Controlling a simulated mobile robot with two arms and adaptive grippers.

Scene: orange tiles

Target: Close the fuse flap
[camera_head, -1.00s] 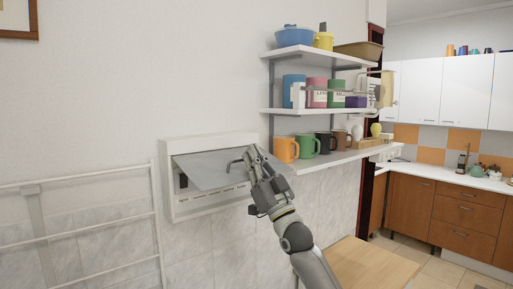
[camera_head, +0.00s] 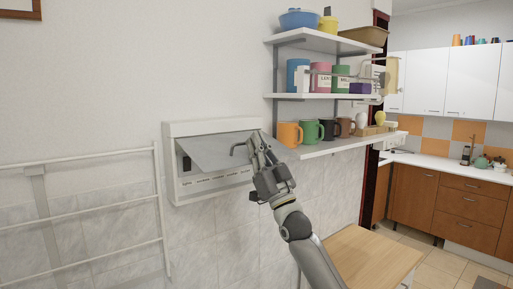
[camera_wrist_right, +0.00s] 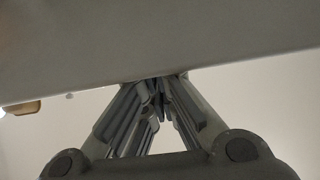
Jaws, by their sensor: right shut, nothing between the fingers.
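The fuse box (camera_head: 169,165) is a white frame on the wall. Its grey flap (camera_head: 215,153) is tilted outward from the upper part of the frame, with the opening showing below and at the left. My right gripper (camera_head: 247,143) is at the flap's right part and covers some of it. In the right wrist view, a broad grey panel, apparently the flap (camera_wrist_right: 150,45), fills the top. The right gripper's fingertips (camera_wrist_right: 158,84) meet at the panel's lower edge, with nothing between them. I cannot tell if they touch it. My left gripper is not in view.
Wall shelves (camera_head: 345,147) with mugs, canisters and bowls stand close to the right of the fuse box. A white rail rack (camera_head: 100,204) is at the left. A wooden table (camera_head: 372,259) is below at the right. Kitchen cabinets (camera_head: 462,215) are farther back.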

